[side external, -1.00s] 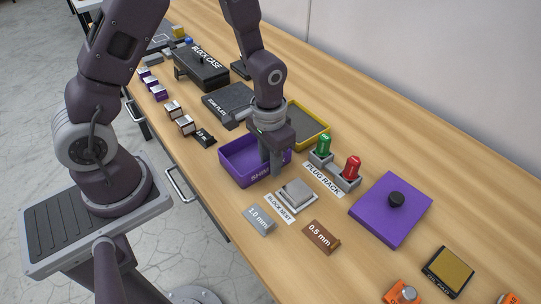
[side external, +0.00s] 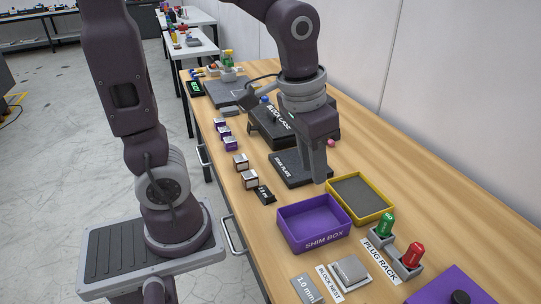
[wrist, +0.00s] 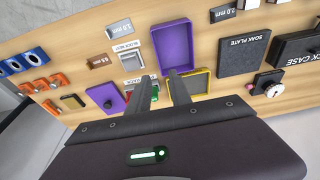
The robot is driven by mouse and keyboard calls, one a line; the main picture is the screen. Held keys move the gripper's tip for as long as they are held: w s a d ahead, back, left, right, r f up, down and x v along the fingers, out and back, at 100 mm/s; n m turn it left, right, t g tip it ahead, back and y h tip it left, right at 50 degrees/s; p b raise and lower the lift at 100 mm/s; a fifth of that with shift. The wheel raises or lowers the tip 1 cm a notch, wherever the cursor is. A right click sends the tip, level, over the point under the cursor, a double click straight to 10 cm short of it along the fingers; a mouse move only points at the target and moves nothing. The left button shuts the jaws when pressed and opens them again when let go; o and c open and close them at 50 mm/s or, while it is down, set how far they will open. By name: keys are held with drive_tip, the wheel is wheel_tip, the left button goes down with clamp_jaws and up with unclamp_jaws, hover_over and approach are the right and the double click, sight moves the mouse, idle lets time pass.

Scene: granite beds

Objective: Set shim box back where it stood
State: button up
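My gripper (side external: 319,180) is raised behind the box in the side view, near the soak plate (side external: 285,170), and is apart from the box. In the wrist view the two fingers (wrist: 163,82) have a gap with nothing held between them. A purple panel with a black knob (wrist: 101,92), apart from the box, lies flat on the bench.
A yellow-rimmed tray (side external: 388,213) stands right of the box. The block nest (side external: 349,272) and plug rack (side external: 378,257), with green and red plugs, are near its front. The black block case (side external: 270,135) is behind. Small blocks line the left bench edge.

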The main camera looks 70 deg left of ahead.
drive_tip(key=s+r+t, duration=0.3)
drive_tip(key=s+r, duration=0.1)
drive_tip(key=s, duration=0.6)
drive_tip(key=shift+a+r, duration=0.35)
drive_tip(key=shift+r, duration=0.05)
